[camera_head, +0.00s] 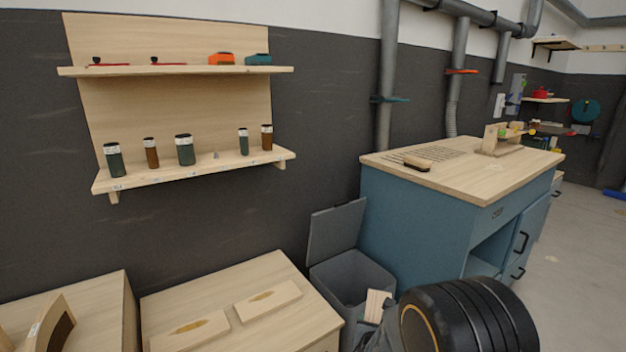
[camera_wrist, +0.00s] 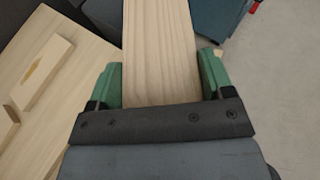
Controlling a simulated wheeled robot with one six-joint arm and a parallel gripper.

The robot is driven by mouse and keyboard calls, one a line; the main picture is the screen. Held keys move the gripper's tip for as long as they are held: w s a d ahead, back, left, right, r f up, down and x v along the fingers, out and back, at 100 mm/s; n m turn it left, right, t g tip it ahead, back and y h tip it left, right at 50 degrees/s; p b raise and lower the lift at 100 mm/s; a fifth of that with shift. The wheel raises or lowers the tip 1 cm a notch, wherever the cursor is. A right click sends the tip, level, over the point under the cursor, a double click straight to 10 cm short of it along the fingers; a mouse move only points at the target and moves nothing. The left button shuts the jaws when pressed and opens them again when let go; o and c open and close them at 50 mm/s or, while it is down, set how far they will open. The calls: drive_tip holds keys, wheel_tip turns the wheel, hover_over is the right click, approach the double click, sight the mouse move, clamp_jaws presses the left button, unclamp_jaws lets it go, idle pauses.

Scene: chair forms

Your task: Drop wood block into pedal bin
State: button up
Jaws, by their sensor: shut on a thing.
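The pedal bin (camera_head: 352,277) is a grey bin with its lid (camera_head: 335,231) raised, standing between the low wooden cabinet and the blue workbench. The wood block (camera_head: 376,305) is a pale piece that shows in front of the bin's lower part; its lower end is hidden by my arm. In the wrist view the wood block (camera_wrist: 160,50) runs between the green fingers of my gripper (camera_wrist: 162,80), which is shut on it. In the head view my gripper is mostly hidden behind my dark arm. I cannot tell whether the block is over the bin opening.
A low wooden cabinet (camera_head: 300,290) with flat wood pieces on top stands left of the bin. The blue workbench (camera_head: 410,215) with a brush (camera_head: 417,164) on it stands to the right. A wall shelf (camera_head: 190,172) holds several bottles.

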wheel_tip(320, 180, up, 33)
drive_tip(key=p, duration=2.6)
drive_tip(key=shift+f, duration=0.2)
drive_tip(key=shift+d, duration=0.1)
